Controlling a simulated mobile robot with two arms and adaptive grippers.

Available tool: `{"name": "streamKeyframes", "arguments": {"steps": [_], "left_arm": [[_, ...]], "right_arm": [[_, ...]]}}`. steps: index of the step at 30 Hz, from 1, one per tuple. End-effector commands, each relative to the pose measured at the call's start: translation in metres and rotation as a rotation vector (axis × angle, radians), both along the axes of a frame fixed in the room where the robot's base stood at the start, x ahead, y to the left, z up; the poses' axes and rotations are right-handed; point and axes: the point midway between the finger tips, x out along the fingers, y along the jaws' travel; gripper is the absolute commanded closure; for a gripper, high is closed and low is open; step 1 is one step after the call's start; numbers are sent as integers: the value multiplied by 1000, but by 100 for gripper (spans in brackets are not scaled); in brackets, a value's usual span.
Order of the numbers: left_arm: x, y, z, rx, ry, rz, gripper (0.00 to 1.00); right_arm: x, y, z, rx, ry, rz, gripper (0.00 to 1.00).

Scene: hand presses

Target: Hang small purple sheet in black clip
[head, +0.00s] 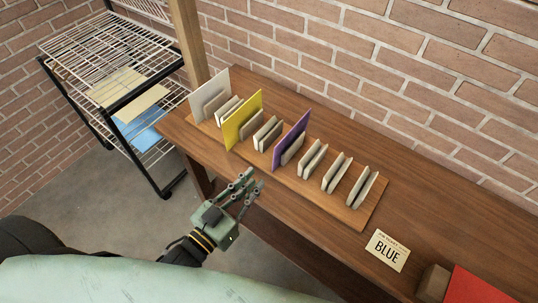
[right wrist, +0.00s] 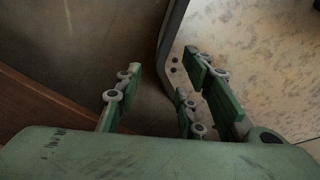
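A purple sheet (head: 291,139) stands upright in a slot of a wooden rack (head: 325,203) on the table. No black clip shows in either view. My left gripper (head: 254,179) is in front of the rack, near the table's front edge, below and left of the purple sheet and apart from it. Its fingers look spread, with nothing between them. My right gripper (right wrist: 160,92) shows only in the right wrist view. Its fingers are wide apart and empty.
The rack also holds a white sheet (head: 209,94), a yellow sheet (head: 243,119) and several pale holders. A card reading BLUE (head: 388,251), a wooden block (head: 432,283) and a red sheet (head: 480,287) lie right. A wire shelf (head: 90,55) with sheets stands left. A brick wall (head: 380,70) is behind.

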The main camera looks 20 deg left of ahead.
Motion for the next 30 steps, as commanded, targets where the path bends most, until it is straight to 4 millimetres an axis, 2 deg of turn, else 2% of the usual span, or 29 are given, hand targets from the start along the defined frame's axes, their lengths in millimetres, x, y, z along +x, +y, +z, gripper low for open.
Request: {"name": "streamKeyframes", "arguments": {"steps": [4, 12, 15, 22, 30], "left_arm": [[20, -7, -1, 1, -4, 0, 85], [57, -21, -2, 0, -2, 0, 85], [68, -25, 1, -1, 1, 1, 85], [83, -30, 0, 2, 2, 1, 85], [85, -30, -1, 1, 3, 1, 85]], "right_arm": [[-5, -5, -8, -6, 6, -1, 64], [0, -5, -19, -5, -2, 0, 64], [3, -3, -12, -3, -7, 0, 64], [6, 6, -10, 8, -11, -1, 64], [5, 9, -10, 11, -10, 1, 64]]}}
